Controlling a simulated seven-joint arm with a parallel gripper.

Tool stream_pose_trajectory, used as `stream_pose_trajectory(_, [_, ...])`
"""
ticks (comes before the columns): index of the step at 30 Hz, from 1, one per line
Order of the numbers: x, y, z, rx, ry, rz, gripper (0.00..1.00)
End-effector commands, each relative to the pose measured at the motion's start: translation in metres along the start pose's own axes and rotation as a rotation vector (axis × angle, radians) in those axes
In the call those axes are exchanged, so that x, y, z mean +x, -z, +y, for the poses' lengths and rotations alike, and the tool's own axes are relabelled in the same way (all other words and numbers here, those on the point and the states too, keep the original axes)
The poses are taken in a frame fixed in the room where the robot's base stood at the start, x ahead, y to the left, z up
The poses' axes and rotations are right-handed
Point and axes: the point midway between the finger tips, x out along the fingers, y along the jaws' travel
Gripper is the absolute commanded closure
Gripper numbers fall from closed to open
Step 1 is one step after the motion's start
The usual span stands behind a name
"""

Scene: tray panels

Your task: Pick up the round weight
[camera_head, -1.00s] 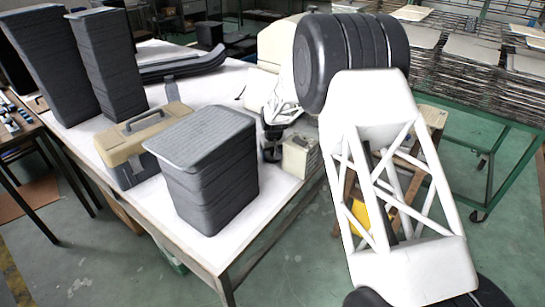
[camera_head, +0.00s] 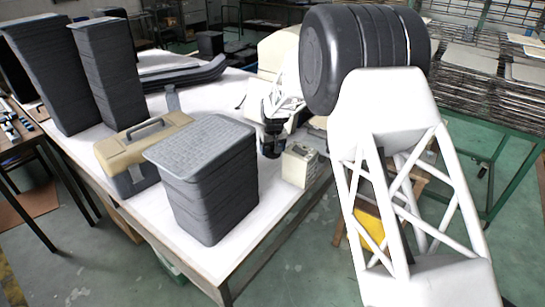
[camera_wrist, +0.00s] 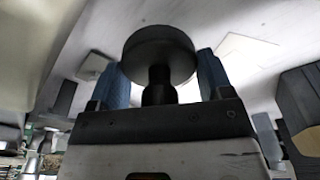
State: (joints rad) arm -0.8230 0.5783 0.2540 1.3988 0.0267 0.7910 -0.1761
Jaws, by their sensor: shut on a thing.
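The round weight (camera_wrist: 160,55) is a dark disc on a short, narrower stem in the wrist view. My gripper (camera_wrist: 162,80) has a blue finger on each side of it and is shut on it. The disc hides part of both fingers, so the exact contact does not show. In the head view my gripper (camera_head: 272,138) is small and dark, over the table's right side, just left of a small beige box. The weight is hard to tell from the gripper there.
The small beige box (camera_head: 300,165) stands close to the gripper at the table's right edge. A stack of dark trays (camera_head: 205,185), a tan toolbox (camera_head: 140,150) and tall dark stacks (camera_head: 108,75) stand to the left. White table surface (camera_head: 225,250) shows between them.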

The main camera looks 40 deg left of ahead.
Motion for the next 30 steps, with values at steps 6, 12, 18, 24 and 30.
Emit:
stream_pose_trajectory(6, [-0.025, 0.004, 0.0, 0.0, 0.0, 0.002, 0.7])
stream_pose_trajectory(12, [-0.032, 0.004, 0.0, 0.0, 0.0, 0.001, 0.7])
stream_pose_trajectory(18, [-0.033, 0.004, 0.0, 0.0, 0.0, 0.001, 0.7])
stream_pose_trajectory(24, [-0.033, 0.004, 0.0, 0.0, 0.0, 0.001, 0.7])
stream_pose_trajectory(30, [-0.033, 0.004, 0.001, 0.001, 0.0, 0.001, 0.7])
